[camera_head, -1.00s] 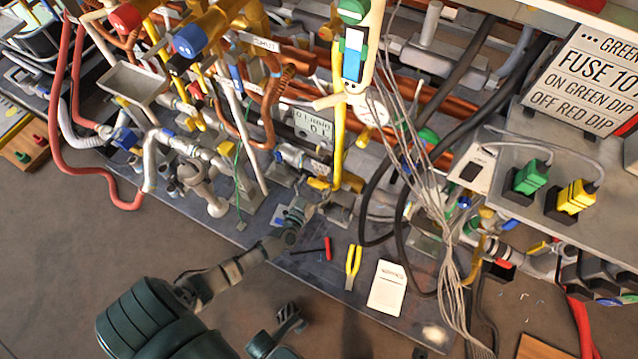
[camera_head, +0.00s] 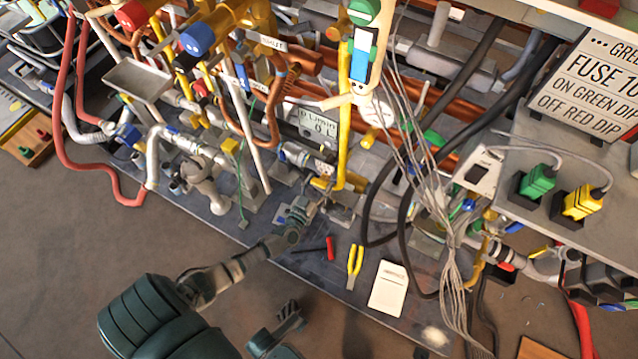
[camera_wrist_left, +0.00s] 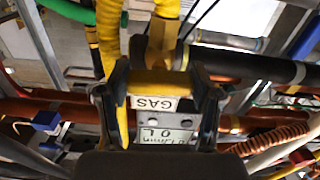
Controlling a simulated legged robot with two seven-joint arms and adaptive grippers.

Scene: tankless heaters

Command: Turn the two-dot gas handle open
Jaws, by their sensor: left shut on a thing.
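The yellow gas handle (camera_wrist_left: 168,76) with a white GAS label shows in the left wrist view, between the two dark fingers of my left gripper (camera_wrist_left: 160,98). The gripper is shut on it. In the head view my left gripper (camera_head: 302,207) reaches in from the lower left to a small yellow handle (camera_head: 321,184) low on the pipework. The fingers hide part of the handle, and I cannot make out its dot marks clearly. A dark part of mine at the bottom of the head view may be my right gripper (camera_head: 289,318); its jaw state is unclear.
A flow meter (camera_head: 318,125) reads 0 L/min just behind the handle. A yellow vertical pipe (camera_head: 344,120), black hoses (camera_head: 372,205) and loose grey cables (camera_head: 447,230) crowd the area. Yellow pliers (camera_head: 354,265) and a white card (camera_head: 388,288) lie on the board in front.

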